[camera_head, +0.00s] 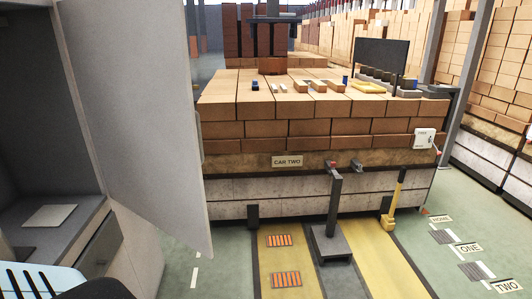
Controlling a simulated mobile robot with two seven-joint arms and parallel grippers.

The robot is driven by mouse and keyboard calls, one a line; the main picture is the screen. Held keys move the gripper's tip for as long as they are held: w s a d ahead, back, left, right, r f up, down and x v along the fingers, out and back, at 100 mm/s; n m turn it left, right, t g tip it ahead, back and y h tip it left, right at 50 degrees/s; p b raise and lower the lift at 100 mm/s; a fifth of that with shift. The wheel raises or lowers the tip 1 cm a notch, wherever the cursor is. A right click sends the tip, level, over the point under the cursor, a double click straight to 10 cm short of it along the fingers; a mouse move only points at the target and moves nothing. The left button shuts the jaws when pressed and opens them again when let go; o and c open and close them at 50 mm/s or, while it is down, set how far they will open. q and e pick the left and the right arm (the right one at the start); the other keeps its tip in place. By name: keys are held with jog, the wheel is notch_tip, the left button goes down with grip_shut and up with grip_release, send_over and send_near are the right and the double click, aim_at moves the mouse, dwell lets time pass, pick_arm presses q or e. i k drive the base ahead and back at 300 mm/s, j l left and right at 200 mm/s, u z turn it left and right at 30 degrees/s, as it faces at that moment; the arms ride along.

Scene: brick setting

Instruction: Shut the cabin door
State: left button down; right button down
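The cabin door (135,105) is a large plain grey panel at the left. It stands open, swung out from the cabin (35,110), whose shaded inside shows to its left. A narrow strip, perhaps a handle, shows along the door's right edge; its far side is hidden. The door's lower right corner hangs above the floor. Neither of my grippers is in view.
Inside the cabin is a grey ledge (85,225) with a flat pale plate (50,215). A brick-laden car (310,130) labelled "CAR TWO" stands beyond the door. A grey post (333,215) and yellow lever (396,200) rise before it. Green floor lies at the right.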

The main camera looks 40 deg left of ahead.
aim_at(129, 59)
jog(key=i+z, duration=0.1)
jog(key=z, duration=0.8)
jog(key=i+j+z, duration=0.1)
jog(key=z, duration=0.85)
jog(key=j+z, duration=0.3)
jog(key=z, duration=0.6)
jog(key=j+z, duration=0.15)
jog(key=z, duration=0.75)
jog(key=k+j+z, duration=0.1)
jog(key=z, duration=0.85)
jog(key=k+j+z, duration=0.1)
jog(key=z, duration=0.8)
jog(key=k+z, duration=0.2)
jog(key=z, duration=0.75)
jog(key=k+l+z, duration=0.1)
jog(key=z, duration=0.8)
jog(key=l+z, duration=0.1)
jog(key=z, duration=0.25)
jog(key=k+l+z, duration=0.1)
jog(key=z, duration=0.25)
jog(key=l+z, duration=0.2)
jog(key=z, duration=0.15)
